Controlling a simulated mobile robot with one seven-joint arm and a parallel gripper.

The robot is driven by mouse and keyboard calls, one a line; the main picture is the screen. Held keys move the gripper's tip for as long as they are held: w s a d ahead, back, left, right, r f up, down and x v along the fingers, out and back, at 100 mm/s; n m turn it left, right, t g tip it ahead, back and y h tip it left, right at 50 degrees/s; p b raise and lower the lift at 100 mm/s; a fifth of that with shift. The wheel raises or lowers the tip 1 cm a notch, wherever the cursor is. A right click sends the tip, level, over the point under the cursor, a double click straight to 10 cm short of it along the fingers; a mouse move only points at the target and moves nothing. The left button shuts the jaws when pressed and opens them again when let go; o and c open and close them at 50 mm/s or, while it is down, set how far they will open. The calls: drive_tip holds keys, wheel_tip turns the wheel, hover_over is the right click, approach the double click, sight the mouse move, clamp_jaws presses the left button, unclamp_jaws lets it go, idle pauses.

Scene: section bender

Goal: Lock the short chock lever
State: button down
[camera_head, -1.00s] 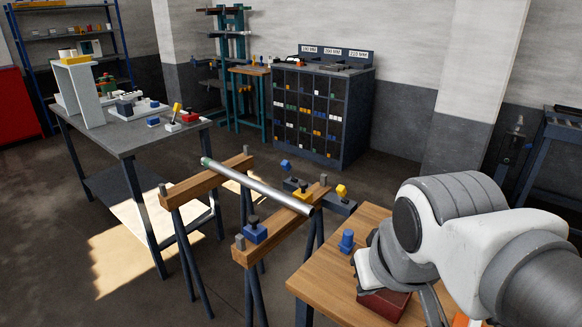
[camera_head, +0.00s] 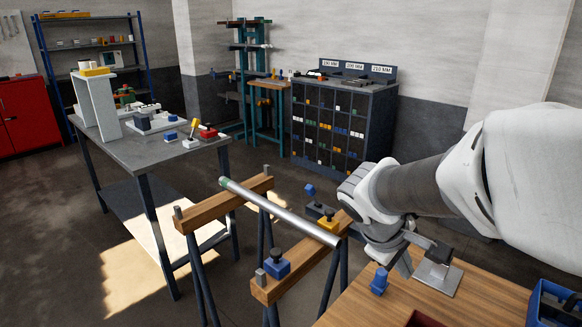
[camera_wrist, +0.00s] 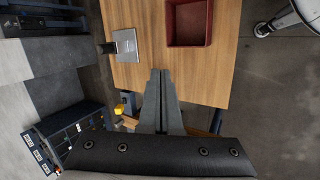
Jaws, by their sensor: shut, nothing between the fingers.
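A steel tube (camera_head: 285,213) with a green end lies across two wooden trestles. On the nearer trestle (camera_head: 300,275) sit a blue clamp block (camera_head: 277,264) with a dark knob and a yellow block (camera_head: 327,222) close to the tube. Behind it stands a dark fixture with a blue-tipped lever (camera_head: 310,190). A yellow knob (camera_wrist: 118,110) beside a dark part shows in the wrist view. I cannot tell which part is the short chock lever. My gripper (camera_wrist: 160,72) is shut and empty above the wooden table's edge, right of the nearer trestle.
A grey bench (camera_head: 165,150) stands left and a pigeonhole cabinet (camera_head: 340,125) behind. Floor shows between bench and trestles.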

drive_tip(key=w+d+f+n+t+h, duration=0.1)
drive_tip(key=w+f+n+h, duration=0.1)
drive_tip(key=w+f+n, duration=0.35)
drive_tip(key=w+d+f+n+t+h, duration=0.1)
drive_tip(key=w+f+n+h, duration=0.15)
drive_tip(key=w, duration=0.55)
drive_tip(key=w+a+f+n+t, duration=0.6)
drive_tip(key=w+a+f+n, duration=0.1)
drive_tip(key=w+f+n, duration=0.3)
drive_tip(key=shift+w+n, duration=0.45)
drive_tip(key=shift+n, duration=0.75)
drive_tip(key=w+d+b, duration=0.2)
drive_tip(key=w+d, duration=0.7)
drive_tip(key=shift+f, duration=0.2)
drive_tip(key=shift+w+d+r, duration=0.15)
drive_tip(key=shift+r, duration=0.05)
